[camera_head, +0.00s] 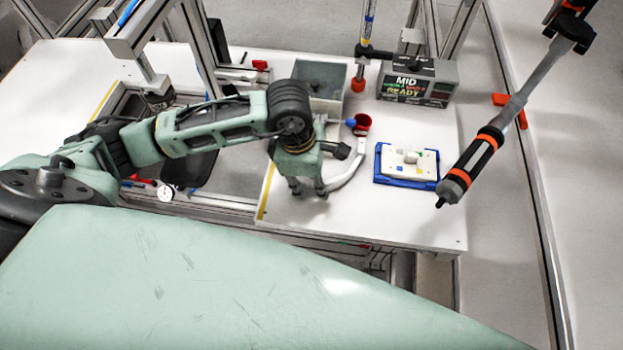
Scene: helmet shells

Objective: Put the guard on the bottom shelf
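My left gripper (308,188) points down over the white table on the right side of the frame. Its two fingers are apart, with nothing seen between them. A white curved strip (350,168) lies just right of the fingers and may be the guard; its left end is close to the right finger, and I cannot tell if they touch. A dark curved piece (190,167) is partly hidden under my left arm, and I cannot tell what it is. No bottom shelf can be made out clearly. My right gripper is not in view.
A blue tray (379,178) with a white plate (418,162) lies right of the strip. A red cup (361,124), a grey bin (322,72) and a grey box with a sign (450,82) stand behind. A tool with orange bands (475,165) hangs at right.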

